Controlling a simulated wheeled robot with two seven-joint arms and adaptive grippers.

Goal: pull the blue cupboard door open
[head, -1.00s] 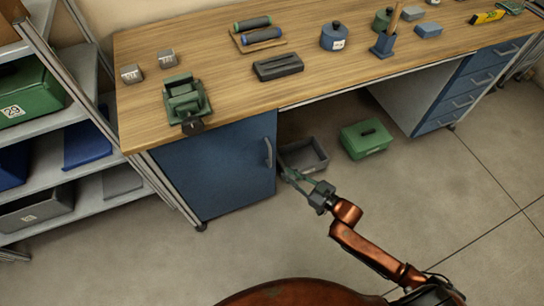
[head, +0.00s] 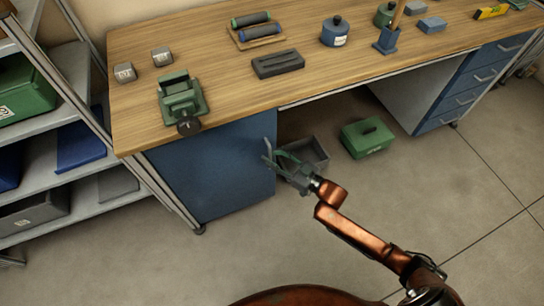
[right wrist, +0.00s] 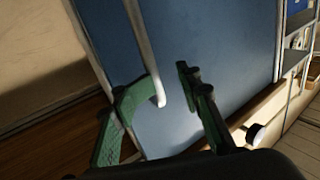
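The blue cupboard door (head: 215,175) sits under the left end of the workbench and looks shut. Its pale bar handle (right wrist: 146,45) runs down the blue door (right wrist: 215,55) in the right wrist view. My right gripper (head: 274,152) is at the handle by the door's right edge. In the right wrist view its green fingers (right wrist: 168,78) are apart, with the handle's end between them, close to the left finger. I cannot tell whether that finger touches it. My left gripper is not in view.
A grey open bin (head: 308,157) and a green box (head: 366,137) stand on the floor right of the door. A green vise (head: 182,98) sits on the bench (head: 220,85) above. A shelf rack (head: 85,175) stands at the left. The floor before the door is clear.

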